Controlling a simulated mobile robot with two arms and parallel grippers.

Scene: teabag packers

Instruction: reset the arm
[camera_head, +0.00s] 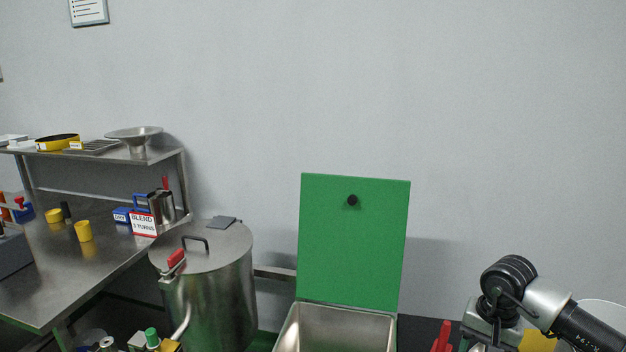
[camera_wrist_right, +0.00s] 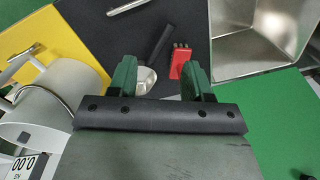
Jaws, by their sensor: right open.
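My right arm (camera_head: 540,305) comes in from the lower right in the head view, and its fingers are below the picture there. In the right wrist view my right gripper (camera_wrist_right: 160,82) is open, with its two green fingers apart and nothing between them. Beyond the fingers lie a red block with prongs (camera_wrist_right: 181,62) and a scoop with a dark handle (camera_wrist_right: 158,46) on a black surface. Both appear apart from the fingers. My left gripper is not in view.
A steel bin (camera_head: 335,328) with a raised green lid (camera_head: 353,240) stands at centre. A lidded steel pot (camera_head: 215,290) is to its left, beside a steel table (camera_head: 60,270) with a shelf. In the wrist view a scale display (camera_wrist_right: 24,166) and white container (camera_wrist_right: 50,110) are at left.

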